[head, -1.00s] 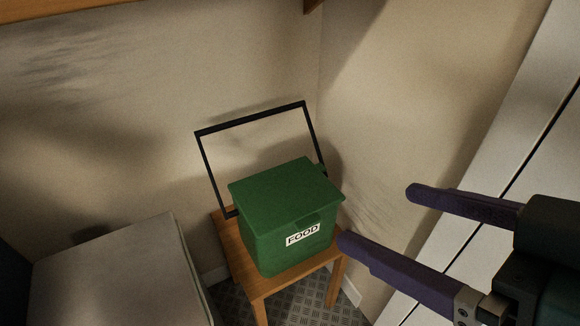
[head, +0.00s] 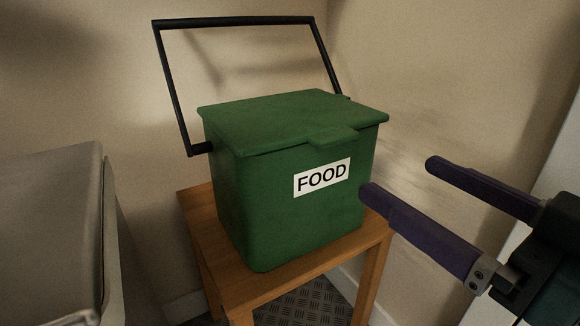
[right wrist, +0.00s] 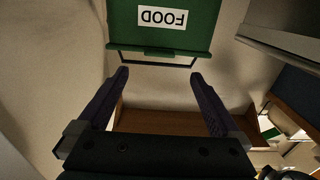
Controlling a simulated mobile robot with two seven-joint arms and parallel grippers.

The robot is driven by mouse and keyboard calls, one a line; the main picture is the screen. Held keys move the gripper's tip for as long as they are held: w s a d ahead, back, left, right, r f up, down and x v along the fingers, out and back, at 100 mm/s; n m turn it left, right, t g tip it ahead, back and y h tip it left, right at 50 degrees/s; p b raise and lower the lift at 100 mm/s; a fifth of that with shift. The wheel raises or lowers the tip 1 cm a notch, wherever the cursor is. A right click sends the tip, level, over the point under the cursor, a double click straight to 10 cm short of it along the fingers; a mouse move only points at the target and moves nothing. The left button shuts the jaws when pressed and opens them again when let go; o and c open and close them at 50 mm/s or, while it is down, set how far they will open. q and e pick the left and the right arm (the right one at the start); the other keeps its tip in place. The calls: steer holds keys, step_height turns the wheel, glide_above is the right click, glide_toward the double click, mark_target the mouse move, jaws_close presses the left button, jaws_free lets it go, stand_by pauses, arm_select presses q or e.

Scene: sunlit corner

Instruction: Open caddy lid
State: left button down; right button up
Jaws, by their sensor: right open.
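The green caddy (head: 280,205) with a FOOD label stands upright on a small wooden stool in the head view. Its lid (head: 290,118) lies shut on top, with a small tab (head: 332,139) at the front edge. Its black handle (head: 235,23) stands raised above the lid. My right gripper (head: 398,176) is open and empty, at the right of the caddy with its fingers pointing towards it. In the right wrist view the caddy (right wrist: 180,38) shows upside down beyond the open fingers (right wrist: 160,78). My left gripper is not in view.
The wooden stool (head: 378,246) stands in a corner between pale walls. A grey box-like unit (head: 50,220) stands at the left, with a gap between it and the stool. A white surface (head: 562,165) is at the right edge. A wooden shelf (right wrist: 160,123) shows in the right wrist view.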

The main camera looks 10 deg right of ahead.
mark_target(341, 142)
steer(key=b+x, duration=0.1)
steer(key=x, duration=0.9)
steer(key=shift+f, duration=0.1)
steer(key=shift+c, duration=0.2)
jaws_close()
stand_by(0.4)
